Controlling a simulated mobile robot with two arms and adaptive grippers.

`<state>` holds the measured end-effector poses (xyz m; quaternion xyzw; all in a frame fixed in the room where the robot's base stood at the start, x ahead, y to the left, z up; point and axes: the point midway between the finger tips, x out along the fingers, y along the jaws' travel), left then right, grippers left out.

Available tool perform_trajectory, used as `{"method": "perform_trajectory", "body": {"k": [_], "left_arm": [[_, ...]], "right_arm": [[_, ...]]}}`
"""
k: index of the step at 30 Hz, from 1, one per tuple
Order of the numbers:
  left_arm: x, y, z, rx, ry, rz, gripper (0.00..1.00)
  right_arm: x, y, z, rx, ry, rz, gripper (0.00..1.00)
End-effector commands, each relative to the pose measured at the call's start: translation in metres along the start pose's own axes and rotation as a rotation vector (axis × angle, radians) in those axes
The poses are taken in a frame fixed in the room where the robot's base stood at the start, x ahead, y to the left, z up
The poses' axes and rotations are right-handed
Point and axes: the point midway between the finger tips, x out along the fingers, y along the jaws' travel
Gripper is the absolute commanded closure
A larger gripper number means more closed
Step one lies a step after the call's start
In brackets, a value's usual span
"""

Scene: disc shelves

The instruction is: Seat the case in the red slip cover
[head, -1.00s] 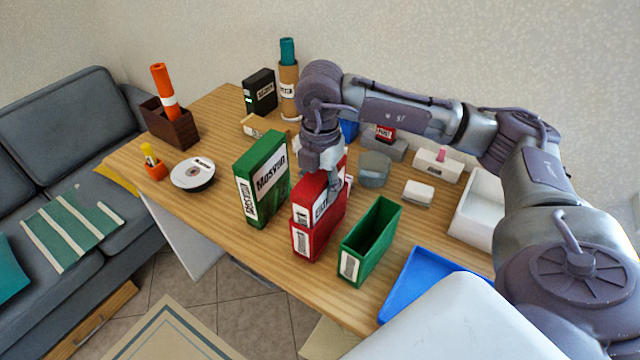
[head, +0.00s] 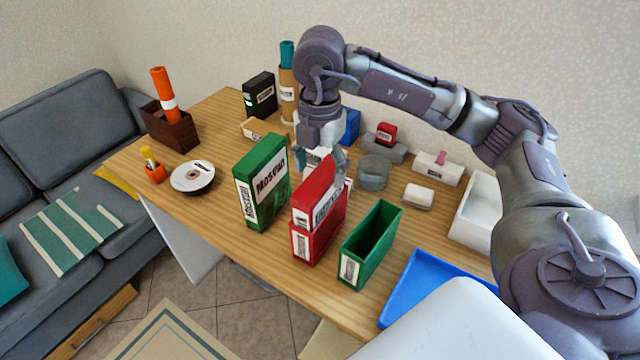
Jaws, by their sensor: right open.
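The red case (head: 316,192) with a white label stands partly inside the red slip cover (head: 307,246). Its upper part sticks out above the cover's rim, and its far end looks higher than its near end, so it looks tilted. My right gripper (head: 323,164) is open just above and behind the case's far top end, with its fingers apart. I cannot tell whether a finger still touches the case. The case's lower part is hidden in the cover. My left gripper is not in view.
A green case in a green cover (head: 262,185) stands close on the left, and an empty green cover (head: 370,243) on the right. A blue tray (head: 405,290) lies at the front right edge. A grey round container (head: 374,172) stands behind.

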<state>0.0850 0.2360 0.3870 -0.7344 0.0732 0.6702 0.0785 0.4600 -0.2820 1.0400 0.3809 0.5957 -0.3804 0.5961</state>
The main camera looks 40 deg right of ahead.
Motion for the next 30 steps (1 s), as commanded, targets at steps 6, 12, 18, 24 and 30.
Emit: {"method": "perform_trajectory", "body": {"k": [6, 12, 18, 24, 30], "left_arm": [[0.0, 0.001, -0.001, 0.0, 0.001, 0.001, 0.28], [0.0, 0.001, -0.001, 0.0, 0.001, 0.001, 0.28], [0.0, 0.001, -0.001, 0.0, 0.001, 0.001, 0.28], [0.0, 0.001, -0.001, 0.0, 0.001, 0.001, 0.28], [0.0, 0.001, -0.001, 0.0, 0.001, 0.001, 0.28]], "right_arm": [[-0.043, 0.001, 0.0, 0.001, 0.0, 0.003, 0.28], [-0.061, 0.0, 0.0, 0.0, -0.001, 0.001, 0.28], [-0.063, 0.0, 0.0, 0.001, 0.0, -0.001, 0.28], [-0.063, 0.0, 0.0, 0.001, 0.0, 0.0, 0.28], [-0.063, 0.0, 0.0, 0.001, 0.0, 0.0, 0.28]]}}
